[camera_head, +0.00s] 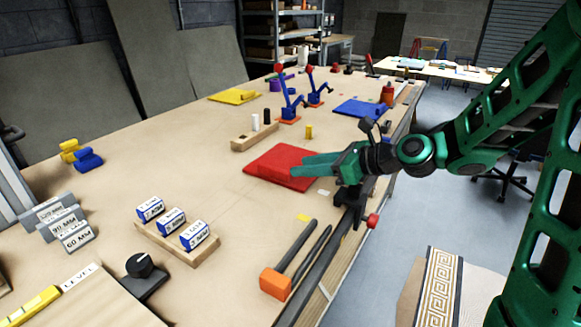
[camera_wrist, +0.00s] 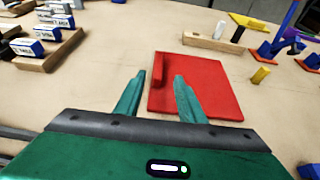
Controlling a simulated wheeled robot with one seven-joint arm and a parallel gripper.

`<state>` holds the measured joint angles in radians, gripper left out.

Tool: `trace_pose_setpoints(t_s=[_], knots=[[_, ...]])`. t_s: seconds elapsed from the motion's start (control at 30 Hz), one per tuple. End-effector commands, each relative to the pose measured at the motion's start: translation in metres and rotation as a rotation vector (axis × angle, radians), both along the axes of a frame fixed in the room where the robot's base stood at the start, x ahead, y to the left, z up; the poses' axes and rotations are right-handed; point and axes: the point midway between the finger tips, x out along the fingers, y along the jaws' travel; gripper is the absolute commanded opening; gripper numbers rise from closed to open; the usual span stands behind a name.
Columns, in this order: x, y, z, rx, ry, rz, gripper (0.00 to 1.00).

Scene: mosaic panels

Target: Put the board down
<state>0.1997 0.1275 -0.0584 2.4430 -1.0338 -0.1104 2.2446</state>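A flat red board (camera_head: 275,165) with a raised bar along one edge lies on the workbench; it also shows in the wrist view (camera_wrist: 212,88). My gripper (camera_head: 293,167) reaches over its right part in the head view and hides some of it. In the wrist view my gripper (camera_wrist: 160,80) has its two green fingers spread with nothing held between them. The right finger overlaps the board in the picture, and the left finger is beside its left edge. The bar is ahead of the gap between the fingertips. I cannot tell whether either finger touches the board.
A blue board (camera_head: 358,108) and a yellow board (camera_head: 235,96) lie farther back on the workbench (camera_head: 200,115). A Greek-key panel (camera_head: 438,290) is at lower right.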

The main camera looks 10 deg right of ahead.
Motion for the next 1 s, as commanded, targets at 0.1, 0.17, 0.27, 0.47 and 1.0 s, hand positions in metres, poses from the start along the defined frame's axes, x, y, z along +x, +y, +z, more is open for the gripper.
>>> trace_pose_setpoints(t_s=[0.1, 0.17, 0.27, 0.47, 1.0], knots=[[0.002, 0.003, -0.002, -0.001, 0.000, 0.002, 0.36], [0.004, 0.005, -0.003, -0.001, 0.000, 0.002, 0.36], [0.011, 0.014, -0.008, -0.002, 0.002, 0.003, 0.36], [0.027, 0.035, -0.019, -0.002, 0.000, 0.003, 0.36], [0.056, 0.077, -0.039, -0.002, 0.000, 0.002, 0.36]])
